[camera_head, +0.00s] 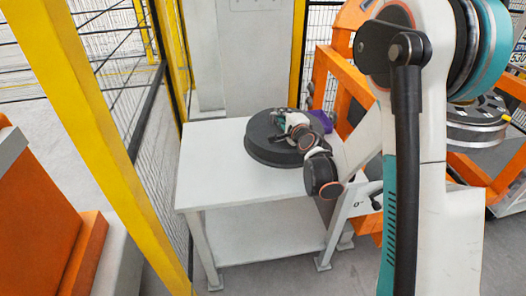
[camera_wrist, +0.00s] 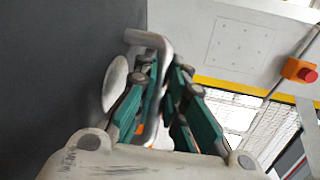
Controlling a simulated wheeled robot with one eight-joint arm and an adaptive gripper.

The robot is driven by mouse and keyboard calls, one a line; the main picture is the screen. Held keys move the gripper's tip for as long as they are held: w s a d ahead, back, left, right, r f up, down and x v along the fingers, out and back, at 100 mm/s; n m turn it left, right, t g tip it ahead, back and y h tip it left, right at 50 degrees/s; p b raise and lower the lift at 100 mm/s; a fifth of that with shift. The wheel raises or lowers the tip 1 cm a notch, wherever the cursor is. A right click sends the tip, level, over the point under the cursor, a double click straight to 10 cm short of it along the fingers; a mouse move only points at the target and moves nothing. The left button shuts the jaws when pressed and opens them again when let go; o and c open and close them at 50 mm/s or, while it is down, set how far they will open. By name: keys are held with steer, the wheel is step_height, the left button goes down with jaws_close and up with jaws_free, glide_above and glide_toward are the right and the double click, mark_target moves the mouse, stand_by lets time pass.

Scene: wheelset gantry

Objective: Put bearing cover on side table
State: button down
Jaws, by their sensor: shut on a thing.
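The bearing cover (camera_head: 262,150) is a dark grey round disc at the back right of the white side table (camera_head: 212,172). It is flat over the tabletop; I cannot tell whether it rests on it or hangs just above. My gripper (camera_head: 284,120) is over the top of the disc. In the wrist view the cover (camera_wrist: 60,70) is a broad dark face on the left with a pale looped handle (camera_wrist: 150,38). The teal fingers of my gripper (camera_wrist: 160,75) are shut on that handle. The fingers hide part of the handle.
A yellow post (camera_head: 85,120) and mesh fencing stand left of the table. An orange frame (camera_head: 335,85) stands behind and right, near a metal bearing end (camera_head: 475,128). A purple item (camera_head: 321,120) shows behind the cover. The table's left and front are bare.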

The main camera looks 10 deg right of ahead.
steer(key=w+n+y, duration=0.1)
steer(key=w, duration=0.1)
steer(key=w+n+y+b, duration=0.1)
steer(key=w+y, duration=0.1)
steer(key=shift+w+a+r+n+g+y, duration=0.1)
steer(key=shift+a+r+n+g+y, duration=0.1)
steer(key=shift+n+g+y, duration=0.15)
steer(key=r+y, duration=0.1)
steer(key=w+r+n+g+b, duration=0.1)
steer(key=w+r+n+y, duration=0.1)
steer(key=r, duration=0.1)
steer(key=shift+w+a+r+g+y, duration=0.1)
steer(key=shift+a+g+y, duration=0.15)
steer(key=shift+y, duration=0.1)
steer(key=shift+b, duration=0.3)
step_height(320, 180, down, 20)
steer(key=b, duration=0.7)
steer(key=shift+r, duration=0.25)
steer(key=c, duration=1.7)
jaws_free()
steer(key=shift+f, duration=0.1)
steer(key=shift+o, duration=0.2)
